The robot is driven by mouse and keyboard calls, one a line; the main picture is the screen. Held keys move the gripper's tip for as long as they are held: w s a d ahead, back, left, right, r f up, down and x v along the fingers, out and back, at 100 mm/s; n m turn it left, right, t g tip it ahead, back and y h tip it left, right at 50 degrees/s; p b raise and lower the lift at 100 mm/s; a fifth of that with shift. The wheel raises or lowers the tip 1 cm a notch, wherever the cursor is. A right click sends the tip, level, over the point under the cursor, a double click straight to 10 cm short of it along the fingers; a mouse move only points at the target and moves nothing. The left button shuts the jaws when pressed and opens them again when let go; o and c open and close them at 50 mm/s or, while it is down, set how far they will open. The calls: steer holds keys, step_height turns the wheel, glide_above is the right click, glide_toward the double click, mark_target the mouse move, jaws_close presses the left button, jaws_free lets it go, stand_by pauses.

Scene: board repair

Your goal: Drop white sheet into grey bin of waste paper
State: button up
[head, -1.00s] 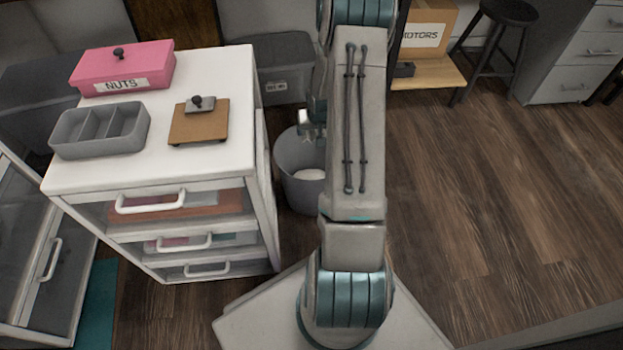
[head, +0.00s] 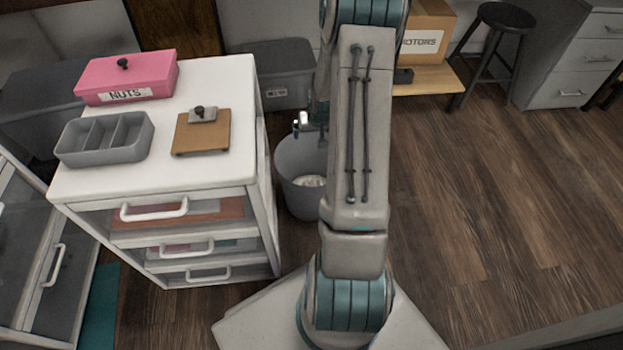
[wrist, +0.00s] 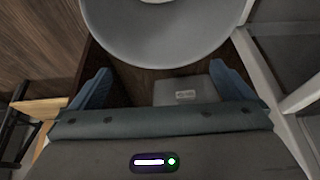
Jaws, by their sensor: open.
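The grey bin (head: 298,192) stands on the floor between the white drawer cabinet and my arm, partly hidden by the arm. White material (head: 311,181) lies inside it, low down; I cannot tell a single sheet from other paper there. In the wrist view the bin (wrist: 160,50) fills the top middle, with a sliver of white inside at the picture's edge. My gripper (wrist: 160,72) is open, its two blue fingers wide apart with nothing between them. In the head view my gripper (head: 302,122) is mostly hidden behind the arm, above the bin's far rim.
The white cabinet (head: 190,75) bears a pink NUTS box (head: 127,80), a grey divided tray (head: 105,142) and a brown board (head: 202,135). A lidded grey container (head: 275,75) stands behind the bin. A black stool (head: 507,18) is at back right. The right floor is clear.

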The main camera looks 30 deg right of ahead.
steer(key=p+v, duration=0.2)
steer(key=v, duration=0.6)
steer(key=shift+s+r+p, duration=0.15)
steer(key=shift+r+p, duration=0.2)
steer(key=shift+p, duration=0.05)
steer(key=shift+a, duration=0.1)
